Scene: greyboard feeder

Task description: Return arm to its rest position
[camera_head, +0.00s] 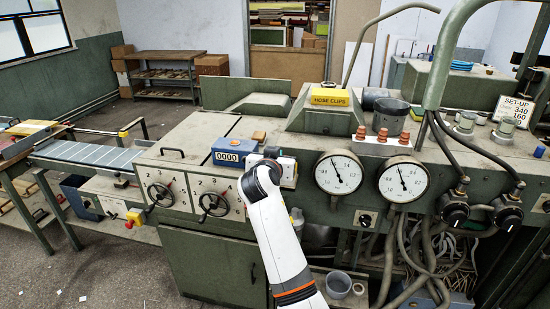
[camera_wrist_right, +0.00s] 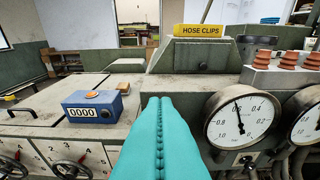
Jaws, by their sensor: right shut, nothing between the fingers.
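My right arm (camera_head: 278,240) is white with a dark wrist joint and an orange band. In the head view it reaches up from the bottom centre to the front of the green machine (camera_head: 205,248). In the right wrist view my right gripper (camera_wrist_right: 159,98) shows as two teal fingers pressed together, with nothing between them. It points over the machine top, between a blue counter box (camera_wrist_right: 95,107) and a round gauge (camera_wrist_right: 240,118). In the head view the arm hides the fingers. My left gripper is not in view.
The blue counter (camera_head: 228,152) reads 0000 and has an orange button on top. Two gauges (camera_head: 338,173) sit right of my wrist. A yellow HOSE CLIPS box (camera_head: 330,97) stands behind. Handwheels (camera_head: 213,205), hoses (camera_head: 425,245) and a curved green pipe (camera_head: 440,65) are around.

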